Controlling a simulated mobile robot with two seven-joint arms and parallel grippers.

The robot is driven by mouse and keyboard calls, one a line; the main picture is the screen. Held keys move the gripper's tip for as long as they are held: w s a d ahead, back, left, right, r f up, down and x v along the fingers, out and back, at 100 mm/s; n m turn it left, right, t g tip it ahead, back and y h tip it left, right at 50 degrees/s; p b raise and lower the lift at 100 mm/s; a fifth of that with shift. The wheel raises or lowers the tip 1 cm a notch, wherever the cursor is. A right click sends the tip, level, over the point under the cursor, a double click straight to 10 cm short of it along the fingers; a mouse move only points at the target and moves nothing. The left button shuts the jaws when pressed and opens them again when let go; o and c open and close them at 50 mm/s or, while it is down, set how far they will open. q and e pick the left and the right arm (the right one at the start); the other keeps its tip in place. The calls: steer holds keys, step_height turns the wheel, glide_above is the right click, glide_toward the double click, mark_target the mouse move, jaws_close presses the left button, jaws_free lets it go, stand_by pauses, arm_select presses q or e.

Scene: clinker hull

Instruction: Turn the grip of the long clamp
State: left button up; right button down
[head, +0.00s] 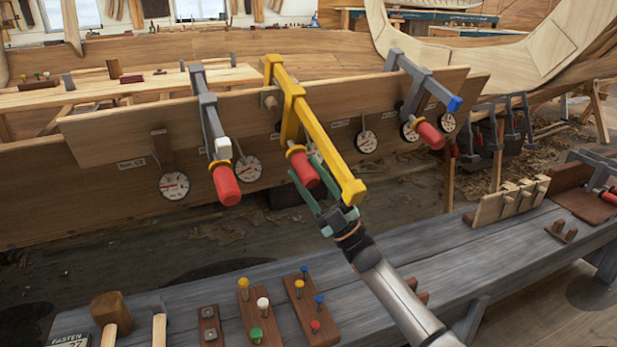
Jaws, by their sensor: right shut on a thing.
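The long clamp (318,147) is yellow and hangs over the upper edge of the hull plank (110,140), its bar slanting down toward me. Its red grip (303,171) sits beneath the bar. My right gripper (305,173), with green fingers, is shut on this red grip, one finger on each side. The fingers and the yellow bar hide part of the grip. My left gripper is not in view.
A grey clamp with a white end (222,149) hangs at left, and one with a blue end (454,103) at right. Round dials (174,186) line the plank. The grey bench (400,255) in front holds mallets (110,312) and coloured pegs (263,303).

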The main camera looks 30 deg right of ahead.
steer(key=shift+f, duration=0.1)
steer(key=shift+c, duration=1.9)
jaws_free()
steer(key=v, duration=1.2)
steer(key=shift+s, duration=0.2)
steer(key=shift+f, duration=0.1)
